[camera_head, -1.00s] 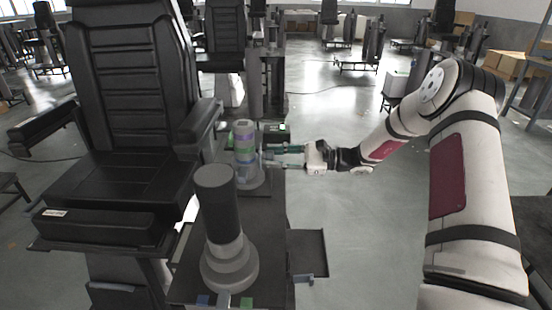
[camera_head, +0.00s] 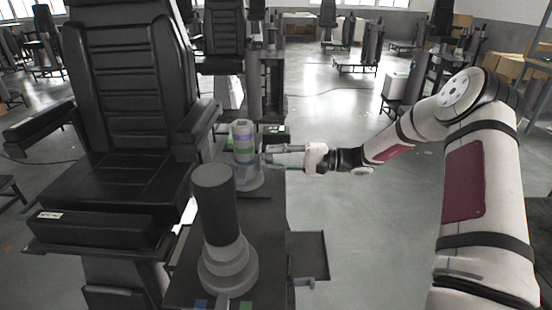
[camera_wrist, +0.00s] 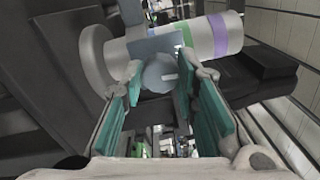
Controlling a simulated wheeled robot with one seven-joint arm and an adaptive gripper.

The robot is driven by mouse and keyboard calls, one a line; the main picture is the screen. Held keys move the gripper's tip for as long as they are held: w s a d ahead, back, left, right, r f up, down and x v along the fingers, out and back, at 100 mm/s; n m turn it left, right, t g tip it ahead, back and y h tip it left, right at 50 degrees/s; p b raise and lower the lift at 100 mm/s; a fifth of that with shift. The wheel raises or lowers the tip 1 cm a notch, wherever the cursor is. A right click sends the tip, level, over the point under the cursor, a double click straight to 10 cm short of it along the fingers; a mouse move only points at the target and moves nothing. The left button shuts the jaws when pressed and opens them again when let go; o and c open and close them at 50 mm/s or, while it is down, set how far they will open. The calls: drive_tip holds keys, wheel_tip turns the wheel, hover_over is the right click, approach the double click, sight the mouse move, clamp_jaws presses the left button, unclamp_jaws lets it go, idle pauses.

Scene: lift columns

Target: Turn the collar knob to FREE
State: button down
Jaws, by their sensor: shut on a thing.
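The collar knob (camera_wrist: 158,74) is a round blue-grey knob with a pale mark toward its right side in the wrist view. It sits at a blue-grey plate on the column (camera_wrist: 215,36), which has white, green and purple bands. My gripper (camera_wrist: 158,82) is shut on the knob, with one finger on each side. In the head view my gripper (camera_head: 268,157) reaches the banded column (camera_head: 243,150) from the right. The knob is too small to make out there. No FREE lettering is readable.
A nearer column with a dark grey top (camera_head: 215,200) stands in front, with blue and green patches by its base. A black chair (camera_head: 120,150) is at the left. A small dark tray (camera_head: 308,255) juts out at right. Open floor lies beyond it.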

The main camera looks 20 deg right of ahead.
drive_tip(key=shift+n, duration=0.6)
drive_tip(key=c, duration=1.2)
unclamp_jaws()
drive_tip(key=shift+c, duration=0.2)
drive_tip(key=v, duration=1.2)
